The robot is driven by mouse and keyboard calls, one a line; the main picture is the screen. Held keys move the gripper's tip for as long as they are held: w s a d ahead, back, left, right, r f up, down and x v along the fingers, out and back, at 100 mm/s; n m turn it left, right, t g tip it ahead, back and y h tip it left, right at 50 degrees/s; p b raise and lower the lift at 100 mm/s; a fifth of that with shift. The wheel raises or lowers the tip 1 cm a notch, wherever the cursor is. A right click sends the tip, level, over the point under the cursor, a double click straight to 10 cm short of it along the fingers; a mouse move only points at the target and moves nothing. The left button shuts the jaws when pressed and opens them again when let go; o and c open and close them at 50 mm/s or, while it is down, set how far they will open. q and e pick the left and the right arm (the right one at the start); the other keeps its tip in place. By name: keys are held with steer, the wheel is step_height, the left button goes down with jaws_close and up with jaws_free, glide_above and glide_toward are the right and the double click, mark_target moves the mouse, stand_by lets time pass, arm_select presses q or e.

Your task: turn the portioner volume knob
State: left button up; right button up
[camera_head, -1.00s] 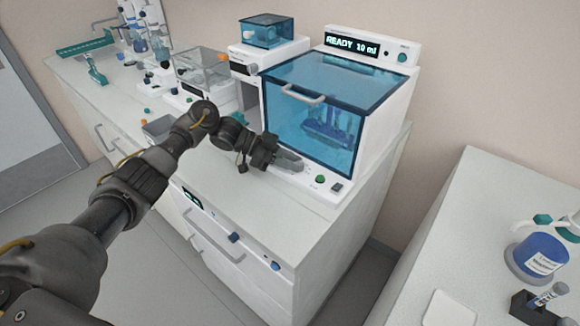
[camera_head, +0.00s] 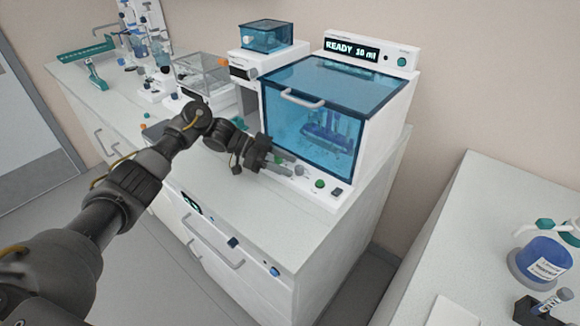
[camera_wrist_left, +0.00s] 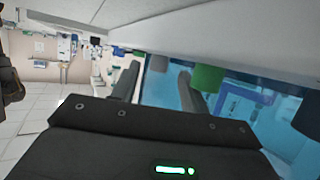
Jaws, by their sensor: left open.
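The portioner (camera_head: 362,140) is a white box with a blue transparent door and a display reading "READY 10 ml". A small pale knob (camera_head: 301,170) sits on its lower front ledge, left of a green button (camera_head: 320,184). I take it as the volume knob. My left gripper (camera_head: 289,166) is open, its two fingers pointing at the knob from the left. In the left wrist view the pale knob (camera_wrist_left: 158,63) shows between the spread fingers (camera_wrist_left: 157,88); I cannot tell whether they touch it. My right gripper is not in view.
A dark switch (camera_head: 337,192) sits right of the green button. A smaller white device with a blue lid (camera_head: 266,36) stands left of the portioner. The counter (camera_head: 260,215) in front is clear.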

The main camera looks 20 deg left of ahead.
arm_select(q)
steer(key=b+v, duration=0.2)
steer(key=v, duration=0.5)
steer(key=shift+a+r, duration=0.1)
steer(key=shift+a, duration=0.3)
steer(key=shift+s+a+r, duration=0.1)
steer(key=shift+a+r, duration=0.2)
steer(key=shift+a, duration=0.15)
